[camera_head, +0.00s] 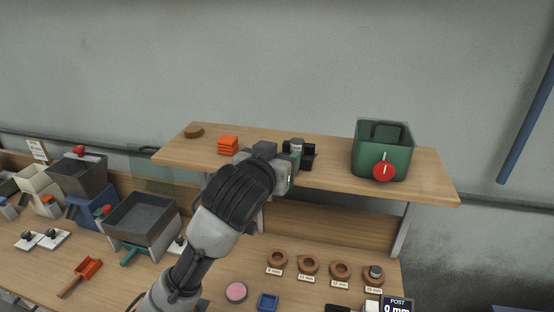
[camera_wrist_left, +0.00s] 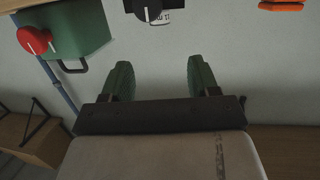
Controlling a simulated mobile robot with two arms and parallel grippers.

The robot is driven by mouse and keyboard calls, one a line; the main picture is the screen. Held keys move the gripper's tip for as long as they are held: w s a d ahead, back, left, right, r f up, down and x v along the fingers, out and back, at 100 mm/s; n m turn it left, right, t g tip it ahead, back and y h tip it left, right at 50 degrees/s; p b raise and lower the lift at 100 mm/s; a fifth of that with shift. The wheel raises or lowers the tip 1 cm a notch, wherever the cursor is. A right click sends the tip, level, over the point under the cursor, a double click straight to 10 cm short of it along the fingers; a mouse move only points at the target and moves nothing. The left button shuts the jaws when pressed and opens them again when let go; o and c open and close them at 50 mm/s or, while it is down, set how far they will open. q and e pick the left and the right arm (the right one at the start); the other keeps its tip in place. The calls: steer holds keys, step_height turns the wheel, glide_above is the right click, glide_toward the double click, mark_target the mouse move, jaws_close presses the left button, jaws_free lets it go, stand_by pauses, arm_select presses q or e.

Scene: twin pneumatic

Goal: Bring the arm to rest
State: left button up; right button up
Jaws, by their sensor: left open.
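My left arm reaches up from the bottom of the head view. Its gripper (camera_head: 294,163) is at the front edge of the raised wooden shelf (camera_head: 430,180). In the left wrist view the gripper (camera_wrist_left: 158,80) has its two green fingers wide apart, with nothing between them. A black block with a grey knob and a white label (camera_wrist_left: 145,10) is beyond the fingertips, apart from them. In the head view a dark block (camera_head: 309,155) shows behind the gripper, partly hidden. My right gripper is in neither view.
The shelf also holds a green box with a red knob (camera_head: 397,155), orange pieces (camera_head: 228,145) and a brown disc (camera_head: 194,132). Below are a grey tray (camera_head: 141,220), several brown rings (camera_head: 308,265), a pink disc (camera_head: 236,292) and a blue block (camera_head: 268,301).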

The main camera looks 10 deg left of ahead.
arm_select(q)
steer(key=s+a+f+g, duration=0.1)
steer(key=s+f+g, duration=0.15)
steer(key=f, duration=0.45)
steer(key=s+a+f+g+y, duration=0.1)
steer(key=s+a+f, duration=0.1)
steer(key=s+f, duration=0.3)
steer(key=s+a+f+g, duration=0.1)
steer(key=s+f+g, duration=0.15)
steer(key=f, duration=0.55)
steer(key=s+a+f+g+y, duration=0.1)
steer(key=s+a+f+g, duration=0.15)
steer(key=s+f, duration=0.6)
steer(key=s+a+f+g, duration=0.2)
steer(key=s+f+g, duration=0.25)
steer(key=s, duration=0.75)
step_height(320, 180, down, 31)
steer(key=s+b, duration=0.1)
steer(key=b, duration=0.5)
steer(key=s+a+f+g+b, duration=0.1)
steer(key=s+a+f+b, duration=0.2)
steer(key=s+f, duration=1.3)
step_height(320, 180, down, 4)
steer(key=shift+s+f+m+g+b, duration=0.2)
steer(key=shift+m+g+b, duration=0.15)
steer(key=shift+b, duration=0.3)
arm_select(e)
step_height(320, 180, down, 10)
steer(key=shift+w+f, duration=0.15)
